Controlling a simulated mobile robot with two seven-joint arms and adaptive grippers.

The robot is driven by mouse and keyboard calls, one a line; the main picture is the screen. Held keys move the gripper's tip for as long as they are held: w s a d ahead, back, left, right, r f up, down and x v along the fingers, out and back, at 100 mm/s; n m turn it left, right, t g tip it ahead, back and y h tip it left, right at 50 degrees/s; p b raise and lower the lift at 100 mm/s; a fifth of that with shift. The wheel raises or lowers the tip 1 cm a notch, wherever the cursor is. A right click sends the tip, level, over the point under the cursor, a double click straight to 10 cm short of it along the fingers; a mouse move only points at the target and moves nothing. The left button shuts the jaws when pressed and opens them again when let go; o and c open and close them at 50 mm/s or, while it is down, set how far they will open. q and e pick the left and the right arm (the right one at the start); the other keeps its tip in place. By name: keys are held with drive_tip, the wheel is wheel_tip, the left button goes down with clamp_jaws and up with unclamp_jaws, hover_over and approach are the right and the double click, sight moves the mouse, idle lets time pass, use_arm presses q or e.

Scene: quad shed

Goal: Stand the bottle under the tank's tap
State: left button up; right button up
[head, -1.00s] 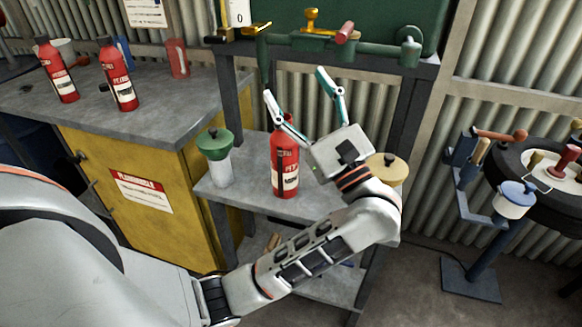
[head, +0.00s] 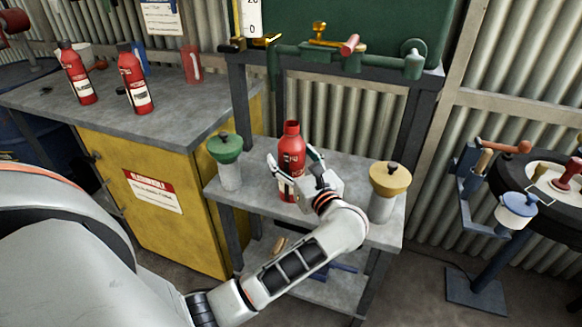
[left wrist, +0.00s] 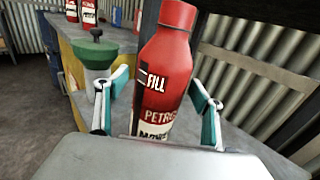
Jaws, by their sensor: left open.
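The red bottle (head: 293,150) stands upright on the grey shelf (head: 262,180) below the green tank (head: 350,22). My left gripper (head: 294,168) is low at the bottle, open, with one finger on each side of it. In the left wrist view the bottle (left wrist: 166,70) stands between the two spread fingers (left wrist: 160,105), and its lower part is hidden by my gripper. The tank's green pipework (head: 370,57) runs above the shelf, with a yellow-handled tap (head: 319,32) and a red-handled one (head: 349,45). My right gripper is not in view.
A green-lidded container (head: 226,160) stands left of the bottle and a yellow-lidded one (head: 388,190) right of it. Two more red bottles (head: 135,80) (head: 77,75) stand on the workbench (head: 190,115) at left. A stand with a blue-lidded pot (head: 516,208) is at right.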

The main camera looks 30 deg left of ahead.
use_arm(q)
drive_tip(key=shift+w+a, duration=0.2)
drive_tip(key=shift+a, duration=0.1)
drive_tip(key=shift+c, duration=0.4)
drive_tip(key=c, duration=1.2)
drive_tip(key=shift+c, duration=0.7)
drive_tip(key=shift+r, duration=0.15)
